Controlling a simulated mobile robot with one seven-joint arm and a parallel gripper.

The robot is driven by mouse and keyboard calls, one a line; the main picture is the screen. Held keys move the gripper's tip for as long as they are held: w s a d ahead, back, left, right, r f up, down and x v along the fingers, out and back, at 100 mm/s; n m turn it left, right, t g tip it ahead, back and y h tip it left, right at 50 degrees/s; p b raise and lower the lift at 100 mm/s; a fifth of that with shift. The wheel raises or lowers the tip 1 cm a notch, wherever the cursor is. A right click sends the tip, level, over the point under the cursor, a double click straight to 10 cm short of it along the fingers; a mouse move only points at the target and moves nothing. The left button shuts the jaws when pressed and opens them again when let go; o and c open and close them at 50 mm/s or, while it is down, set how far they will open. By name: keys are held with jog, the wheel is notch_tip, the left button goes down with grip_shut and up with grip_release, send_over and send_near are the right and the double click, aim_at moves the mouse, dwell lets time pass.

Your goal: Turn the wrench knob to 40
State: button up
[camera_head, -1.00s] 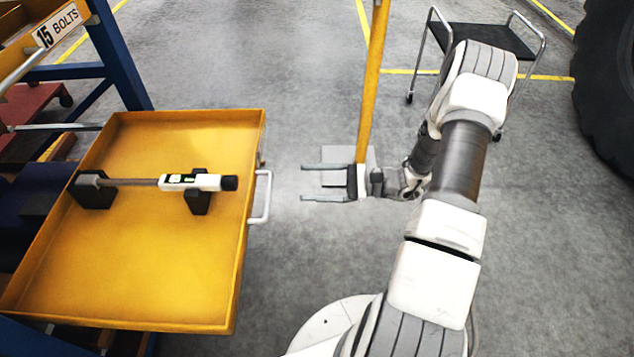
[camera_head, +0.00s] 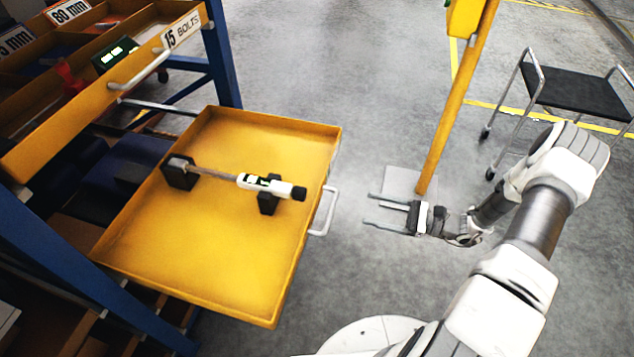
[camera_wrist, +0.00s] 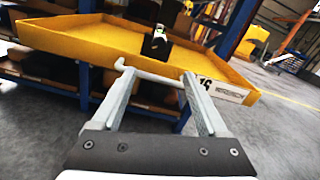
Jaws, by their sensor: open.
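The torque wrench (camera_head: 232,178) lies across two black stands in the yellow drawer (camera_head: 215,255). Its white grip has a green-lit scale window. The dark knob (camera_head: 299,193) is at its right end, towards the drawer's handle side; the setting is too small to read. In the wrist view the wrench's end (camera_wrist: 157,41) shows small above the drawer front. My gripper (camera_head: 372,209) is open and empty, right of the drawer and apart from it, with its fingers pointing left towards the drawer. In the wrist view the fingers (camera_wrist: 159,92) stand wide apart, with the drawer handle appearing between them.
The drawer's white handle (camera_head: 328,212) sticks out between drawer and gripper. A yellow post (camera_head: 458,105) on a grey base stands just behind my gripper. A black-topped cart (camera_head: 575,88) is at right. The blue rack with upper bins (camera_head: 130,85) is at left.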

jog(key=m+p, duration=0.1)
jog(key=p, duration=0.1)
send_near(305, 195)
jog(key=shift+m, duration=0.3)
jog(key=x, duration=0.8)
jog(key=shift+w+a+f, duration=0.1)
jog(key=shift+w+a, duration=0.2)
jog(key=shift+a, duration=0.05)
grip_shut()
jog(key=shift+n+b, duration=0.55)
jog(key=shift+n, duration=1.05)
